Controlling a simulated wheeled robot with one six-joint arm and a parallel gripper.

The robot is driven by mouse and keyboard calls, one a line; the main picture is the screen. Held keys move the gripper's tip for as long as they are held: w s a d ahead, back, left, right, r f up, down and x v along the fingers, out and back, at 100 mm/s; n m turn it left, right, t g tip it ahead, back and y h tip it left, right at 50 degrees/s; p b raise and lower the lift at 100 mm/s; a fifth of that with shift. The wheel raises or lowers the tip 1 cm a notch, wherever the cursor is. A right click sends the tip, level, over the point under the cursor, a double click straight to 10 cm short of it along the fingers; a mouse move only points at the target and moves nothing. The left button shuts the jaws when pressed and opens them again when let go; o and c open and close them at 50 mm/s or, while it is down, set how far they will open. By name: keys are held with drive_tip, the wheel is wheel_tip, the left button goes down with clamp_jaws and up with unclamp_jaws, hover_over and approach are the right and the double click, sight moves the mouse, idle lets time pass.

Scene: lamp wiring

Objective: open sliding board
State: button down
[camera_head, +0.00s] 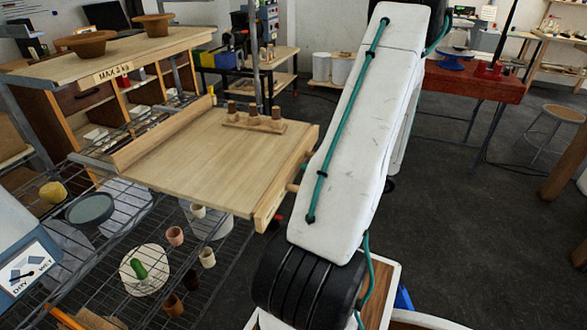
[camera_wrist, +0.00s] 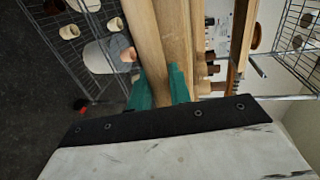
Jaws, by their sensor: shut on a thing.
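The sliding board (camera_head: 200,160) is a pale wooden panel. It stands out level from the shelf unit, over the wire rack, with a raised strip along its left side. In the wrist view the board's wooden edge (camera_wrist: 148,40) runs down to my gripper (camera_wrist: 160,92). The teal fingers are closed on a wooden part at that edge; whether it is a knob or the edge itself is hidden. My arm hides the gripper in the head view.
A small wooden block with several brown pegs (camera_head: 254,122) stands on the board. Below, the wire rack (camera_head: 95,265) holds cups and a cactus. A shelf top (camera_head: 120,55) with two brown bowls is at the upper left. Open dark floor (camera_head: 450,220) lies right.

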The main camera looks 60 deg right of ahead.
drive_tip(key=shift+v, duration=0.9)
drive_tip(key=shift+f, duration=0.2)
drive_tip(key=c, duration=1.3)
unclamp_jaws()
drive_tip(key=shift+c, duration=0.2)
drive_tip(key=v, duration=0.7)
drive_tip(key=shift+s, duration=0.35)
